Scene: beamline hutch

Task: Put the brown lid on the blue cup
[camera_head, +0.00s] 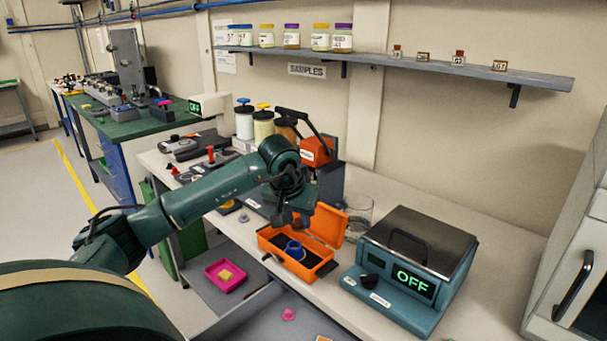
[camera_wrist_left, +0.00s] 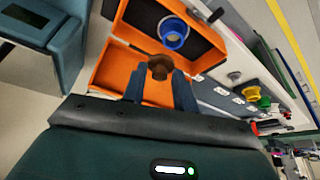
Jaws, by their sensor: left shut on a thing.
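The blue cup (camera_head: 294,250) stands in the dark inside of an open orange box (camera_head: 318,270) on the bench. The cup also shows in the left wrist view (camera_wrist_left: 173,32), near the top, with its round opening facing the camera. My left gripper (camera_head: 290,221) is above the orange box, a little above the cup. In the left wrist view its two blue fingers (camera_wrist_left: 159,76) are shut on the brown lid (camera_wrist_left: 160,66). The lid appears close to the cup but apart from it. In the head view I cannot make out the lid. My right gripper is not in view.
The box's hinged cover (camera_head: 328,223) stands open behind it. A teal scale (camera_head: 385,299) reading OFF is to the right, and a glass beaker (camera_head: 358,212) stands behind. An open drawer with a pink tray (camera_head: 211,274) is below at left. Bench behind the scale is clear.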

